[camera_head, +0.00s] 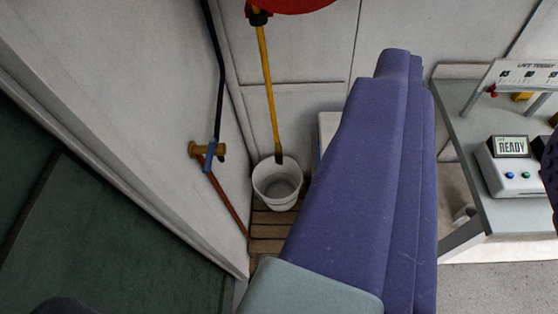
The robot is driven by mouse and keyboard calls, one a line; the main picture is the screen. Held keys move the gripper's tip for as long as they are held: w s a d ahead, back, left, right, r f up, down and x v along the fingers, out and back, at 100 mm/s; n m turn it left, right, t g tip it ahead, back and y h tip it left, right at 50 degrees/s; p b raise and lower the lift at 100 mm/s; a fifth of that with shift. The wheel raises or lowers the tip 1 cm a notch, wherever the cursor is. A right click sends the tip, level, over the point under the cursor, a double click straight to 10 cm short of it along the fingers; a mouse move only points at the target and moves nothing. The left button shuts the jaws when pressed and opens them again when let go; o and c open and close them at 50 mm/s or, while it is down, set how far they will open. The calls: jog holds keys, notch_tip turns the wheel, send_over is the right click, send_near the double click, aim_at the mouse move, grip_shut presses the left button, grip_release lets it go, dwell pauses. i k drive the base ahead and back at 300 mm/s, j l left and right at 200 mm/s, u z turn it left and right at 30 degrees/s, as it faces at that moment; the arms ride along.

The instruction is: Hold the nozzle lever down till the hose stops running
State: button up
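A yellow hose (268,90) hangs from a red round thing (295,4) at the top edge, likely a reel. Its dark lower end (279,158), which looks like the nozzle, hangs at the back rim of a white bucket (277,192). The nozzle lever is too small to make out. I see no clear water stream. A large purple shape with a grey-green block at its base fills the middle foreground and seems to be mine. My gripper (397,60) seems to be its narrow far end, apart from the hose in the picture. Its fingers cannot be told apart.
The bucket stands on wooden slats (268,232). A brass valve (196,149) with a blue handle (210,157) joins black and copper pipes on the left wall. At right, a grey table (470,150) holds a box with a "READY" display (511,146).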

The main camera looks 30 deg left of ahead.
aim_at(278, 159)
jog(key=i+j+z, duration=0.7)
jog(key=i+j, duration=0.1)
jog(key=j, duration=0.05)
